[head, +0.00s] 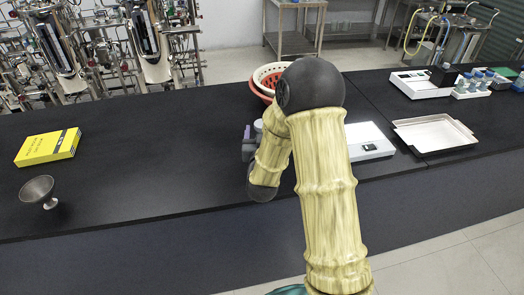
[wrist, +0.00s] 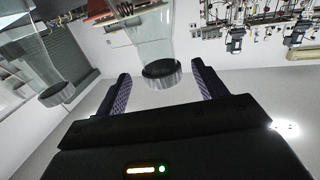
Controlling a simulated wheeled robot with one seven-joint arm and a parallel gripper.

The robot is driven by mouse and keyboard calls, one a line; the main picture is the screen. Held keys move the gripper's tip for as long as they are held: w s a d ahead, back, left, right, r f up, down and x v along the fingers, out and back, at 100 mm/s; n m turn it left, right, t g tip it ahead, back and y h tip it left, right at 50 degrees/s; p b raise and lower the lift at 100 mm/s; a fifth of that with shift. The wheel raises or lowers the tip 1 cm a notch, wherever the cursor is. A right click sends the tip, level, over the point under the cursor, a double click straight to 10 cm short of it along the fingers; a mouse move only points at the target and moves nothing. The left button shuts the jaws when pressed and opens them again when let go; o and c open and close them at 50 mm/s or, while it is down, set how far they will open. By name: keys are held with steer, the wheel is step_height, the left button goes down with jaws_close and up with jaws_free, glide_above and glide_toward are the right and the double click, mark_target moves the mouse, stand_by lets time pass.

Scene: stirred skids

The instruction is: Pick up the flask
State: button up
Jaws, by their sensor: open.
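In the wrist view my gripper (wrist: 161,72) is open, with one dark finger on each side. A clear glass vessel that looks like the flask (wrist: 150,38) shows between the fingertips, with a dark grey round end (wrist: 162,74) towards me. A gap shows on both sides of it, and I see no contact. A second clear glass vessel (wrist: 32,50) with a similar dark end is to the left, outside the fingers. In the head view a little of my gripper (head: 249,143) shows beside my arm, low over the black bench; my arm hides most of the area around it.
On the black bench (head: 130,150) are a yellow box (head: 48,147), a dark metal goblet (head: 38,191), red and white baskets (head: 266,78), a white device (head: 367,143), a metal tray (head: 436,133) and a rack of blue-capped bottles (head: 473,84). The left middle of the bench is clear.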

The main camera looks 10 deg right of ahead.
steer(key=p+x, duration=0.1)
steer(key=x, duration=0.4)
steer(key=shift+a+p, duration=0.1)
steer(key=shift+p, duration=0.3)
steer(key=shift+s+f, duration=0.1)
jaws_close()
